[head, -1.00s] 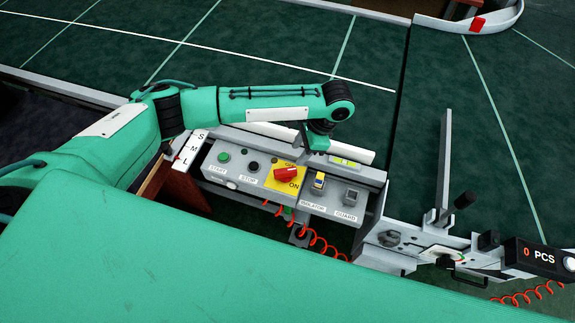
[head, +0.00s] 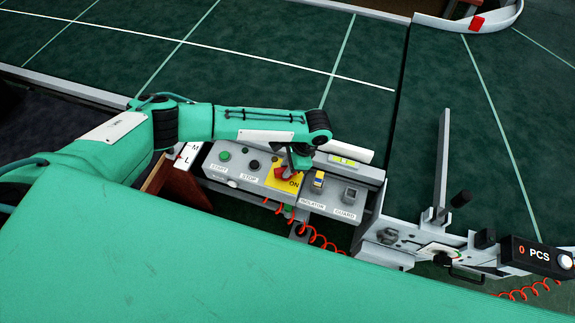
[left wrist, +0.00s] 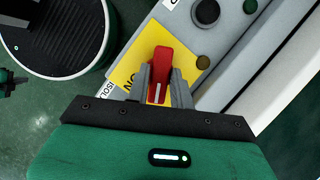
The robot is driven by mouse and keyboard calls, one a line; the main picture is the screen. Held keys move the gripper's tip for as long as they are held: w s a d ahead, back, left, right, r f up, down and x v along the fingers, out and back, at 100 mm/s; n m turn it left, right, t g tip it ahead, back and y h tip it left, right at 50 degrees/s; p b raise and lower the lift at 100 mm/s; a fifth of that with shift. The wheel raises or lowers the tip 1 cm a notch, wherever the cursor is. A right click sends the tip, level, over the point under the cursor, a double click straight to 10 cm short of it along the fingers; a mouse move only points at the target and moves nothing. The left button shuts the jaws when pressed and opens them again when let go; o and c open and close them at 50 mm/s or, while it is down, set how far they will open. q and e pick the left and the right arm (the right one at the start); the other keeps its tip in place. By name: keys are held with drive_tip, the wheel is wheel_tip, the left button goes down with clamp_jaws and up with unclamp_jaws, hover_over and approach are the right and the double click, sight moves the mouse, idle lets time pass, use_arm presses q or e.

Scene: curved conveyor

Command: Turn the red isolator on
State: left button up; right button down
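The red isolator handle (head: 281,173) sits on a yellow plate (head: 270,183) marked ON, on the grey control panel. My left gripper (head: 298,160) is down at the handle from above and partly covers it in the head view. In the left wrist view, the two grey fingers of the left gripper (left wrist: 161,85) stand on either side of the red handle (left wrist: 160,62), very close to it. Whether they press on it I cannot tell. The handle's white line shows between the fingers. My right gripper is out of view.
START (head: 224,155) and STOP (head: 254,164) buttons lie left of the isolator. A yellow-and-white switch (head: 318,180) and a GUARD switch (head: 350,194) lie close on its right. A raised grey rail (head: 350,172) runs behind the panel.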

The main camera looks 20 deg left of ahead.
use_arm(q)
clamp_jaws()
drive_tip(key=shift+r, duration=0.1)
drive_tip(key=m+p, duration=0.2)
drive_tip(key=shift+s+m+t, duration=0.1)
drive_tip(key=shift+m+t, duration=0.2)
drive_tip(key=shift+t, duration=0.1)
drive_tip(key=shift+m+t+p, duration=0.6)
drive_tip(key=shift+m+p, duration=0.35)
drive_tip(key=shift+m, duration=0.55)
drive_tip(key=o, duration=0.5)
unclamp_jaws()
